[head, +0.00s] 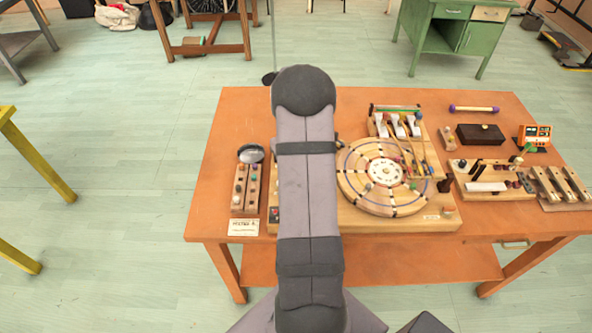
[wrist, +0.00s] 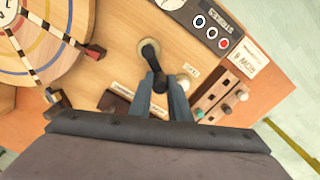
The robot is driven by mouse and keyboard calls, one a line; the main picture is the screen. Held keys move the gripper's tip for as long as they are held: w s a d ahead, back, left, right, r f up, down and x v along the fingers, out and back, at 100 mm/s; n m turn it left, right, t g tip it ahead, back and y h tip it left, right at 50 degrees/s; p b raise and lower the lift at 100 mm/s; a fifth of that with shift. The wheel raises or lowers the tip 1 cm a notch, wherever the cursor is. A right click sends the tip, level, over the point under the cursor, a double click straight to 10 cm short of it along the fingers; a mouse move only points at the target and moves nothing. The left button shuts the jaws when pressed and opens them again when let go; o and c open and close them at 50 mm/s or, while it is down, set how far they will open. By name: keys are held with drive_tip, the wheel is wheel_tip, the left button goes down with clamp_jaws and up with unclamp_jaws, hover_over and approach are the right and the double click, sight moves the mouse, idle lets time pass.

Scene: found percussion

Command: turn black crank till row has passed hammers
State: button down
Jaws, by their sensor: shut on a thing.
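The black crank (wrist: 150,52) stands on the wooden board, in the middle of the wrist view. My gripper (wrist: 160,86) is shut on its near end, where the fingers hide part of the handle. In the head view my own arm covers the crank and gripper. The round wooden disc (head: 352,192) has coloured ring lines and a few pegs, and lies right of my arm. Thin hammer-like sticks (head: 412,160) reach over its far right edge. The disc's edge also shows at the wrist view's left (wrist: 30,75). I cannot tell where the row stands against the hammers.
A wooden peg block (head: 238,188) is left of the board. The orange table (head: 225,140) is bare at far left; a dark box (head: 480,135) stands right.

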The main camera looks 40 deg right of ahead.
drive_tip(key=c, duration=1.6)
unclamp_jaws()
drive_tip(key=shift+c, duration=0.2)
drive_tip(key=shift+r, duration=0.1)
drive_tip(key=shift+r+b, duration=1.1)
drive_tip(key=shift+r, duration=2.55)
